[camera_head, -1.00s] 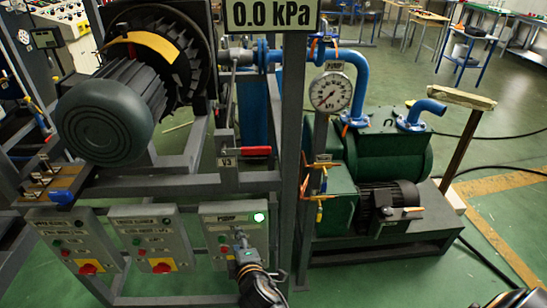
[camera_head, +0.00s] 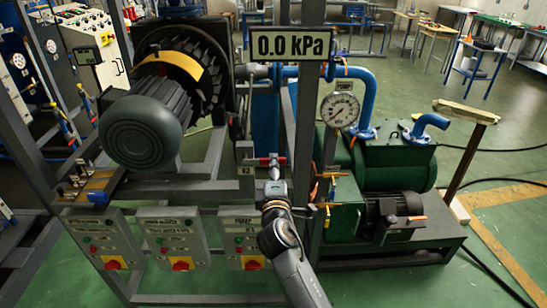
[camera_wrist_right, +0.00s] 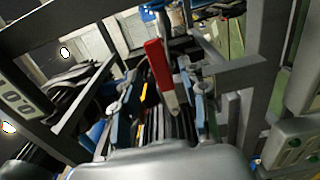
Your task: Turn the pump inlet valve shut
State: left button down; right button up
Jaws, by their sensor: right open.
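The pump inlet valve has a red lever handle (camera_head: 266,161), lying roughly level on the frame beside a small tag (camera_head: 245,171). My right gripper (camera_head: 273,176) is just in front of the handle and partly overlaps it. In the right wrist view the red handle (camera_wrist_right: 157,65) lies between the open fingers of my right gripper (camera_wrist_right: 163,92), toward their tips. I cannot tell whether any finger touches it. The valve body is mostly hidden. My left gripper is not in view.
A pump control box (camera_head: 237,239) stands below the valve, partly covered by my arm. A steel post (camera_head: 305,130) rises close to the right of my gripper. Right of it are a pressure gauge (camera_head: 340,109) and green pump (camera_head: 388,165). The display (camera_head: 289,45) reads 0.0 kPa.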

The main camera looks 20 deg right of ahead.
jog(key=shift+x, duration=1.95)
jog(key=shift+f, duration=0.1)
grip_shut()
